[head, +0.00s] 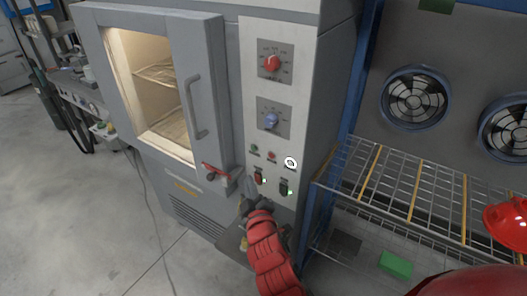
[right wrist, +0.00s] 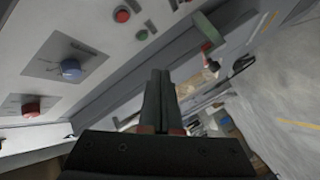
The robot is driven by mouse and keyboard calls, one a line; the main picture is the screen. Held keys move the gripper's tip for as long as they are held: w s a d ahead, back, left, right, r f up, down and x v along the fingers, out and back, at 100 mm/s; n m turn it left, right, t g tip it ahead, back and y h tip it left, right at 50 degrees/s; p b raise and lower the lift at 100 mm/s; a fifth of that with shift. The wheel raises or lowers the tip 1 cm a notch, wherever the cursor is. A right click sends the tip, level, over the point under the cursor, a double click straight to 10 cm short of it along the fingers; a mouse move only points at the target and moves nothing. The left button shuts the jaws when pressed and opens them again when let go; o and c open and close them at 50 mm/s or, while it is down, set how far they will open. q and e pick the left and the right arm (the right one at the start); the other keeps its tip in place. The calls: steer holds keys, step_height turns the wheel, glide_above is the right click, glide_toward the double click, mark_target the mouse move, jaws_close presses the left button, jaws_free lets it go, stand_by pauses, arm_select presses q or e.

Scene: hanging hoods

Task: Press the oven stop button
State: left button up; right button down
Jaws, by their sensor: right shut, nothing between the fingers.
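The oven's light control panel (head: 240,95) shows in the head view right of the door. A small red button (head: 271,155) sits beside a small green button (head: 254,148). The red button also shows in the right wrist view (right wrist: 122,15), near the top edge. Below are a red rocker switch (head: 259,176) and a green-lit switch (head: 285,187). Their labels are too small to read. My right gripper (head: 250,190) is shut and empty, low in front of the panel, below the buttons. Its closed fingers (right wrist: 160,75) appear apart from the red button. My left gripper is out of view.
A red knob (head: 272,63) and a blue knob (head: 270,121) stand out above the buttons. The oven door (head: 198,80) has a grey handle and a red latch lever (head: 215,172) near my right gripper. A wire shelf (head: 400,190) with a red helmet (head: 507,220) stands right.

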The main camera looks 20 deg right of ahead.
mark_target(271, 156)
steer(key=shift+s, duration=0.1)
steer(key=w+d+p, duration=0.5)
steer(key=d+p, duration=0.1)
steer(key=d, duration=0.1)
steer(key=shift+w, duration=0.25)
stand_by(2.2)
steer(key=shift+w+d+p, duration=0.25)
steer(key=shift+d+p, duration=0.05)
